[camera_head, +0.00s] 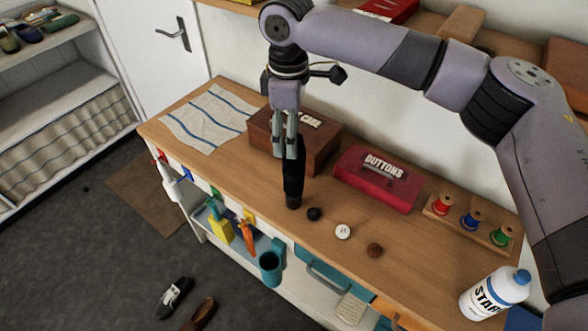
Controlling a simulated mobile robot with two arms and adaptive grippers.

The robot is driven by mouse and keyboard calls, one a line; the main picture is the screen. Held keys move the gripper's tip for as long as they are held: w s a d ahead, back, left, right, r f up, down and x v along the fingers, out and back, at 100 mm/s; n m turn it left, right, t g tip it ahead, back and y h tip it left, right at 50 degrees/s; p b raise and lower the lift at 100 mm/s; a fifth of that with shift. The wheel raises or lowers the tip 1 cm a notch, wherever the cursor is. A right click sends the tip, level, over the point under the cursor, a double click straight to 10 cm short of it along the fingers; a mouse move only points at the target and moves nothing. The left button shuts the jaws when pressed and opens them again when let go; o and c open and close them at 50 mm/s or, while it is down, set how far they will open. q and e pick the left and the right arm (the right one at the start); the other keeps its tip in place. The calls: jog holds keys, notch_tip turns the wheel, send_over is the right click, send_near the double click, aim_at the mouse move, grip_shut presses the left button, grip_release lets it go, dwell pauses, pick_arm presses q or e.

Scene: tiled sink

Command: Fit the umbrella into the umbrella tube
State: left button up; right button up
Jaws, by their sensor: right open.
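The black folded umbrella (294,180) is on the bench top near its front edge, its near end beside the dark button. I cannot tell whether it lies or stands. My right gripper (289,155) points down at its upper part, fingers open; they partly hide it, and contact is unclear. A teal open-topped cup (270,262), which looks like the umbrella tube, hangs on the bench's front below and left of the umbrella. Its opening looks dark and empty. My left gripper is out of view.
A brown wooden box (318,150) and a red buttons box (378,180) stand behind and right. Loose buttons (343,232), a spool rack (470,222) and a starch bottle (492,293) are to the right. A striped cloth (208,118) lies left. Shoes (174,297) are on the floor.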

aim_at(294, 174)
jog(key=shift+w+f, duration=0.25)
jog(key=shift+f, duration=0.4)
jog(key=shift+w+f, duration=0.1)
jog(key=shift+f, duration=0.2)
jog(key=shift+s+d+f+p, duration=0.2)
jog(key=shift+s+f+p, duration=0.1)
jog(key=shift+f+p, duration=0.2)
jog(key=shift+s+d+f+p, duration=0.15)
jog(key=shift+s+f+p, duration=0.15)
jog(key=shift+f+p, duration=0.2)
notch_tip(294, 174, down, 3)
jog(key=shift+f, duration=0.15)
jog(key=shift+c, duration=0.9)
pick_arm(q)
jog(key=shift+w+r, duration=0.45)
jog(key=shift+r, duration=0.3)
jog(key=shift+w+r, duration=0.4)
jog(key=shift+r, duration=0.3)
pick_arm(e)
grip_shut()
jog(key=shift+w, duration=0.1)
